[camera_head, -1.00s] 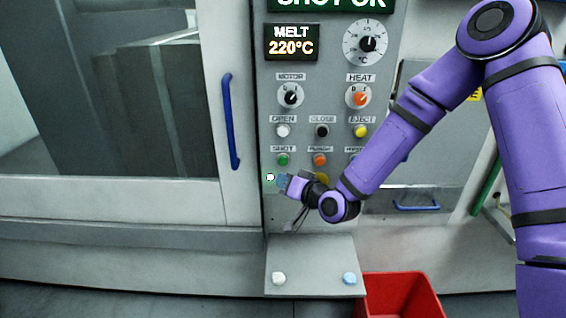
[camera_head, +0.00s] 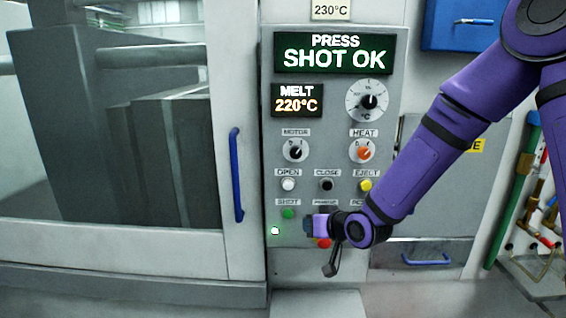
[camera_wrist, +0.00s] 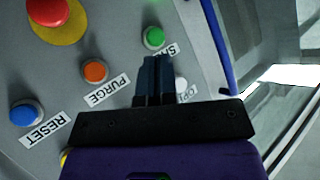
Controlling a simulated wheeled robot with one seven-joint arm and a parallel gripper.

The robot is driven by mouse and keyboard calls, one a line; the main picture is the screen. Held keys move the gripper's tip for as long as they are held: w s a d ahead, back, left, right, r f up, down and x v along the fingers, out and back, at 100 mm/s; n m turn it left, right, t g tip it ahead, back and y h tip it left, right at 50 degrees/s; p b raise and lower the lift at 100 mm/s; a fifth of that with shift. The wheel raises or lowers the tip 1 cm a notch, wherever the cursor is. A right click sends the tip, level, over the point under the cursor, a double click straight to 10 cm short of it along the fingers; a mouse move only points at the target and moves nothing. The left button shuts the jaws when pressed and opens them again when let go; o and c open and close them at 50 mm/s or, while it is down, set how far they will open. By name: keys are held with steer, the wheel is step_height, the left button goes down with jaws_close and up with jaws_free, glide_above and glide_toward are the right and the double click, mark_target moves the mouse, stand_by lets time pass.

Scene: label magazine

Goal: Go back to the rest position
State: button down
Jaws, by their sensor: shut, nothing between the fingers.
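My gripper (camera_head: 308,226) is in front of the lower part of the grey control panel (camera_head: 386,90), just below and right of the green SHOT button (camera_head: 288,213). In the wrist view its two dark fingers (camera_wrist: 155,78) are together with nothing between them. They lie close to the green button (camera_wrist: 153,37) in that picture; I cannot tell the gap to the panel. In the head view my wrist hides the orange PURGE button and the blue RESET button. The wrist view shows the orange button (camera_wrist: 95,71) and the blue button (camera_wrist: 27,112) clear of the fingers.
The press display (camera_head: 333,53) reads PRESS SHOT OK, and the melt display (camera_head: 297,100) reads 220°C. A red stop button (camera_wrist: 48,12) stands out from the panel. A blue door handle (camera_head: 236,175) projects at left. Tools (camera_head: 540,205) hang at right.

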steer(key=s+d+r+m+g+h, duration=0.1)
steer(key=s+d+r+h, duration=0.3)
steer(key=s+d+r, duration=0.3)
steer(key=s+d+r+g+h, duration=0.1)
steer(key=s+d+r+h, duration=0.3)
steer(key=d+r, duration=0.45)
steer(key=s+d+r+m+g, duration=0.1)
steer(key=s+d+r, duration=0.1)
steer(key=s, duration=0.5)
steer(key=s+d+r+m, duration=0.1)
steer(key=s+d, duration=0.2)
steer(key=s, duration=0.3)
steer(key=s+d+r+g, duration=0.1)
steer(key=s+d+r, duration=0.1)
steer(key=s, duration=0.5)
steer(key=shift+s+d+r+m+g, duration=0.3)
steer(key=shift+s+d+r+m, duration=0.05)
steer(key=shift+m, duration=0.05)
